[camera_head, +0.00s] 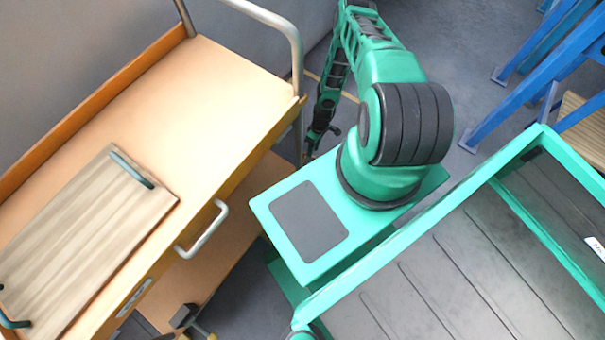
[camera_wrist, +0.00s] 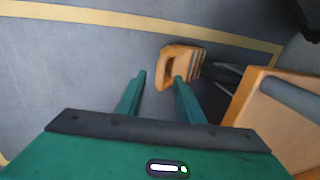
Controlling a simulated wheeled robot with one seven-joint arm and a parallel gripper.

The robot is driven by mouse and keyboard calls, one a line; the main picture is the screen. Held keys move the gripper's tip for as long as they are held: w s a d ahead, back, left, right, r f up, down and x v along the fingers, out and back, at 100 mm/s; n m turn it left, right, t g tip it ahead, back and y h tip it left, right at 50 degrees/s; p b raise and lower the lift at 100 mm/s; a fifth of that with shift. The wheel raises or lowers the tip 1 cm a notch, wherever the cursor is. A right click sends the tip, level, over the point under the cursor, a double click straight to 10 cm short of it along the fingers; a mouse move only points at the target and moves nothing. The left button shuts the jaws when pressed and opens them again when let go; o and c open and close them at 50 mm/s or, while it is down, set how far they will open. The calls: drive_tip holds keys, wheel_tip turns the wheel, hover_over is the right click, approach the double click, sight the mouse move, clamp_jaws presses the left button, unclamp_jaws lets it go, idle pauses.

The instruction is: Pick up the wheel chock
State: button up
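In the head view my gripper (camera_head: 312,150) is low beside the cart and mostly hidden. The chock does not show there.
A wooden cart (camera_head: 215,95) with a metal handle stands at left, a board (camera_head: 90,230) on its top. In the wrist view an orange-edged part (camera_wrist: 270,115) is close on the right. Blue framework (camera_head: 520,75) stands at upper right. Floor left of the chock is clear.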

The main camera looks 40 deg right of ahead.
drive_tip(key=shift+a+f, duration=0.2)
drive_tip(key=shift+f, duration=0.8)
drive_tip(key=shift+a+f, duration=0.2)
drive_tip(key=shift+f, duration=0.75)
drive_tip(key=shift+a+f, duration=0.2)
drive_tip(key=shift+f, duration=0.8)
clamp_jaws()
